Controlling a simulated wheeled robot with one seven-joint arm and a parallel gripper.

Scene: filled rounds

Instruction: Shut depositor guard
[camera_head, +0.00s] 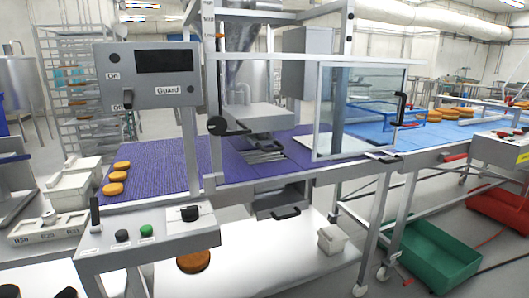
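The depositor guard (362,112) is a clear panel in a pale metal frame with a black upright handle (400,108) at its right edge. It stands to the right of the depositor (258,116), over the right part of the conveyor. The space in front of the depositor's nozzle area is uncovered, so the guard looks open. I cannot tell whether it slides or swings. A grey box marked "Guard" (147,76) with a dark display and a switch is at the upper left. My gripper is not in view.
Round cakes (117,177) lie on the purple belt (155,172); more sit on the blue belt (455,133). A control panel (150,232) with knobs juts out at the front left. A green crate (432,252) and a red crate (500,207) are on the floor at right.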

